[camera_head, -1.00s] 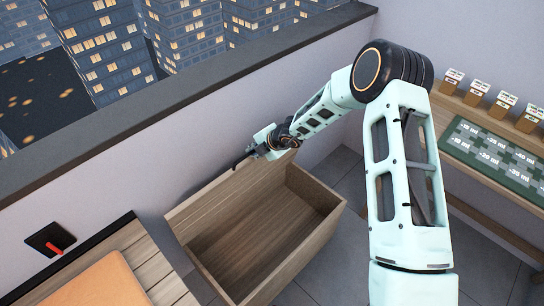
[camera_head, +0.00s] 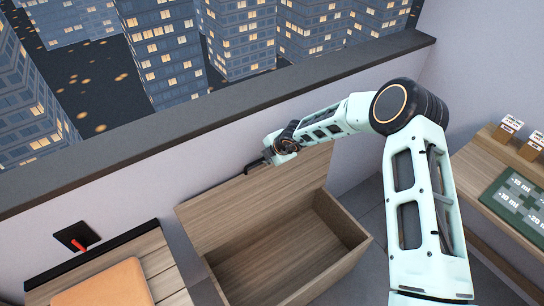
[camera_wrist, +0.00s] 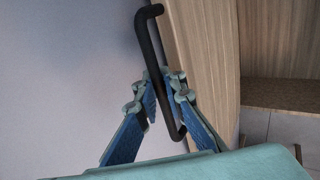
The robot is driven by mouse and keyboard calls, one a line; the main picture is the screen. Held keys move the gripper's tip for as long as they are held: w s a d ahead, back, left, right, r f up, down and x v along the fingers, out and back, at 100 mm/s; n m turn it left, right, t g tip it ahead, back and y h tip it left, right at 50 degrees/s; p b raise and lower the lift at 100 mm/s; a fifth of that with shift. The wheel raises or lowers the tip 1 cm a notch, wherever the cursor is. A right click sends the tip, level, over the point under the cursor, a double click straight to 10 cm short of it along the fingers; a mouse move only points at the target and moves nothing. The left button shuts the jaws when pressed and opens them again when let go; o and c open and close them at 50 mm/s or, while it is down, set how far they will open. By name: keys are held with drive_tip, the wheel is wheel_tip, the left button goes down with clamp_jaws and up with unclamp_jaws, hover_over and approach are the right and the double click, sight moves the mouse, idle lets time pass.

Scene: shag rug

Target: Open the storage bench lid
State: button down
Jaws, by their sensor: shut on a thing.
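The storage bench (camera_head: 338,268) is a light wood box against the wall, and it is open with its empty inside showing. Its wooden lid (camera_head: 225,212) stands raised at the back, inner face towards the head camera. My gripper (camera_head: 262,163) is at the lid's upper edge, close to the wall. In the wrist view its blue-padded fingers (camera_wrist: 160,95) are shut around the black bar handle (camera_wrist: 148,45), which runs beside the lid face (camera_wrist: 205,75). In the head view only a dark piece of the handle (camera_head: 252,168) shows.
A slatted bench with an orange cushion (camera_head: 105,288) is at the lower left, under a wall switch (camera_head: 77,238). A shelf with a green mat (camera_head: 518,200) and small boxes is at the right. The wall ledge (camera_head: 130,140) runs behind the lid.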

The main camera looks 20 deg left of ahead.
drive_tip(key=shift+w+a+r, duration=0.25)
drive_tip(key=shift+w+a, duration=0.25)
drive_tip(key=shift+w, duration=0.2)
drive_tip(key=c, duration=2.2)
unclamp_jaws()
drive_tip(key=shift+o, duration=0.6)
drive_tip(key=shift+s+f, duration=0.15)
drive_tip(key=shift+s, duration=0.05)
drive_tip(key=v, duration=1.2)
drive_tip(key=shift+a+r, duration=0.15)
drive_tip(key=shift+r, duration=0.1)
drive_tip(key=shift+w, duration=0.2)
